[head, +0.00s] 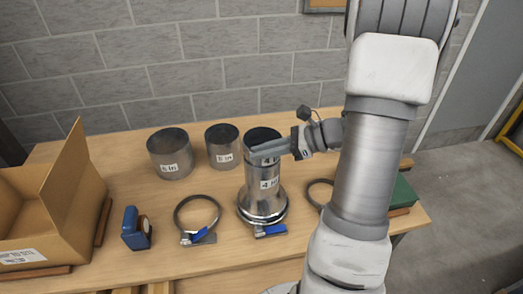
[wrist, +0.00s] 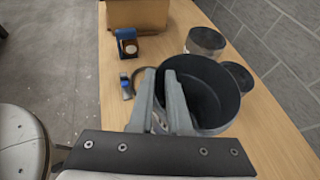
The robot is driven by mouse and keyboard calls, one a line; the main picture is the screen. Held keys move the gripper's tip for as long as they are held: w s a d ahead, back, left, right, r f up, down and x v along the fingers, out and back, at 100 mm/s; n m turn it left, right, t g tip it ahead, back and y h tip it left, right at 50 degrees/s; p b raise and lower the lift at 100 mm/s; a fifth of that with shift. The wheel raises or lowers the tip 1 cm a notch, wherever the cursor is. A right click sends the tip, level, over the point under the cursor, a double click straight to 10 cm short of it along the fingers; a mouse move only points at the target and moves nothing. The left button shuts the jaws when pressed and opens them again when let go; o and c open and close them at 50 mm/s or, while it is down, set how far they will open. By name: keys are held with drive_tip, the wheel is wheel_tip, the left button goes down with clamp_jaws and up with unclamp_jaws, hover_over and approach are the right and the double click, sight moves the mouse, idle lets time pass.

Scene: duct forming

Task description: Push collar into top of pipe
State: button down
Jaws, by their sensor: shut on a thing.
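A shiny metal pipe (head: 262,205) with a "4 in" label stands upright on the table, a ring clamp with a blue handle round its base. The collar (head: 262,134) is a short metal cylinder with a dark open top, at the upper end of the pipe. My gripper (head: 266,150) is shut on the collar's near wall. In the wrist view, the two fingers (wrist: 168,80) straddle the wall of the collar (wrist: 212,100), which looks wide and dark inside. The fingers hide part of the joint, so I cannot tell how deep the collar sits.
Two more metal cylinders (head: 170,153) (head: 222,147) stand behind to the left. A loose ring clamp (head: 197,218), a blue tape measure (head: 136,228) and an open cardboard box (head: 40,215) lie left. Another ring (head: 318,192) and a green box (head: 403,193) are right. A block wall stands behind.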

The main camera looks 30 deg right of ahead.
drive_tip(key=shift+f, duration=0.35)
idle(0.3)
drive_tip(key=c, duration=0.8)
unclamp_jaws()
drive_tip(key=shift+d, duration=0.1)
drive_tip(key=b+v, duration=0.1)
drive_tip(key=v, duration=1.6)
drive_tip(key=shift+s+r, duration=0.15)
drive_tip(key=shift+r, duration=0.1)
